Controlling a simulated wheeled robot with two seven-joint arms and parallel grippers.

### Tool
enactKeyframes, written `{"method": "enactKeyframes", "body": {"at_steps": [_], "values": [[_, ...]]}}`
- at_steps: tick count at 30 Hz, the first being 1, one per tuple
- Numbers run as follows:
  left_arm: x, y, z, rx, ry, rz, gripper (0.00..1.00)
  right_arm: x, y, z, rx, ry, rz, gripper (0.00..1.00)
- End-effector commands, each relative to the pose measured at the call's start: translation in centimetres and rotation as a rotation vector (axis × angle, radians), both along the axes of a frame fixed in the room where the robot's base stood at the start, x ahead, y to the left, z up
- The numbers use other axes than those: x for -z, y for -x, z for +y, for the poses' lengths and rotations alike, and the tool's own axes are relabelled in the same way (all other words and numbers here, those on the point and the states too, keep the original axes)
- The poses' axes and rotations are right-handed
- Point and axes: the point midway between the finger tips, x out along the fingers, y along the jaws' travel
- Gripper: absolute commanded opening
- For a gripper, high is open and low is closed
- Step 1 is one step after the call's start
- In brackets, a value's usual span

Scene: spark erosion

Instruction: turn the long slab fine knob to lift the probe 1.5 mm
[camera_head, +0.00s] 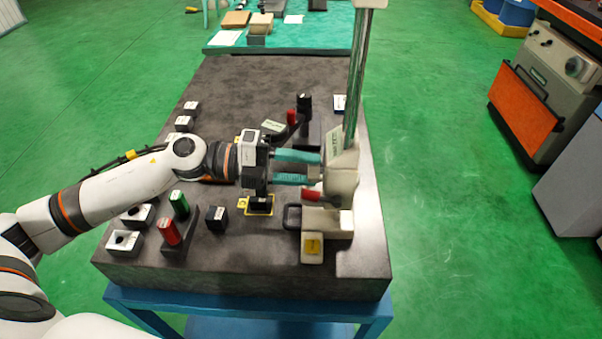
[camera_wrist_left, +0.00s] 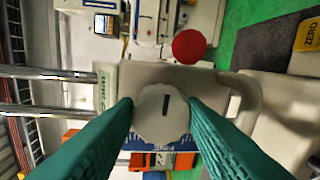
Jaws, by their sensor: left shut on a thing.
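The fine knob (camera_wrist_left: 160,113) is a pale round dial with a dark pointer mark, on the beige carriage (camera_wrist_left: 205,76) of the height stand. In the left wrist view my left gripper (camera_wrist_left: 163,115) has its two teal fingers on either side of the knob, shut on it. In the head view the left gripper (camera_head: 318,170) reaches the carriage (camera_head: 341,172) on the upright column (camera_head: 357,85), and its fingers hide the knob. A blue scale marked FINE (camera_wrist_left: 172,143) shows beside the knob, partly covered. The probe tip cannot be made out. My right gripper is not in view.
A red round knob (camera_wrist_left: 189,46) sits close to the fingers.

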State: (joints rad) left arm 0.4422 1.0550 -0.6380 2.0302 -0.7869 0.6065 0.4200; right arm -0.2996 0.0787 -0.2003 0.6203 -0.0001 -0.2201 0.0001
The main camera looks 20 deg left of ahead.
Motion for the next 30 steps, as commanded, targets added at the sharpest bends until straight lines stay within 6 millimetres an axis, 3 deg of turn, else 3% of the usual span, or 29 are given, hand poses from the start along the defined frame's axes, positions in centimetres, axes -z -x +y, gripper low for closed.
{"method": "enactKeyframes", "body": {"at_steps": [21,30], "values": [[0.9,0.2,0.0,0.002,-0.189,-0.646,0.15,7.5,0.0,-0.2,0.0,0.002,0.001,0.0],[0.8,0.2,0.0,0.001,-0.246,-0.846,0.15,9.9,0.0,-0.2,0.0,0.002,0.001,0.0]]}}
